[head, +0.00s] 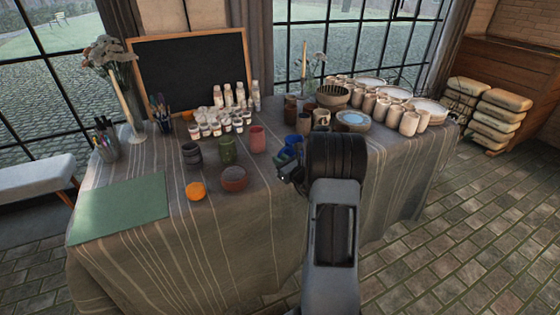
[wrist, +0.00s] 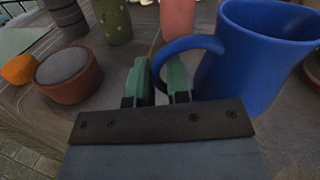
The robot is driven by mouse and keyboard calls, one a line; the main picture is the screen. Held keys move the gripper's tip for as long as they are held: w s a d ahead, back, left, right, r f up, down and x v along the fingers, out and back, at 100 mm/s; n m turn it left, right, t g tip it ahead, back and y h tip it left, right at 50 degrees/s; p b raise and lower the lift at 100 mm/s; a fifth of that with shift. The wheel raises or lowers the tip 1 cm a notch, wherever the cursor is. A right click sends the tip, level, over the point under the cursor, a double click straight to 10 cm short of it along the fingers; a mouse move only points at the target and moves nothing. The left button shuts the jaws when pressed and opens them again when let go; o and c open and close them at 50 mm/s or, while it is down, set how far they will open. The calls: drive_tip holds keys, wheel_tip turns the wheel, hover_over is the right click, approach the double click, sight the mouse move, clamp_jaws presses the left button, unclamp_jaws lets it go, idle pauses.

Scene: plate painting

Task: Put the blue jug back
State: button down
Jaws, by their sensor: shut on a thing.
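The blue jug (wrist: 250,55) stands upright at the right of the wrist view, its handle pointing left. My gripper (wrist: 162,80), with green fingertips, is around the handle and shut on it. In the head view my gripper (head: 287,172) is at the table's front edge, and only part of the blue jug (head: 292,143) shows beside my arm. Whether the jug touches the cloth is hard to tell.
A pink cup (head: 257,139), a green cup (head: 227,150), a dark grey cup (head: 192,155), a reddish bowl (head: 233,179) and an orange (head: 195,191) stand left of the jug. Brown cups (head: 304,123) stand behind it. A green mat (head: 120,210) lies at left.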

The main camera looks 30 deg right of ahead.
drive_tip(key=shift+f, duration=0.15)
drive_tip(key=c, duration=1.1)
unclamp_jaws()
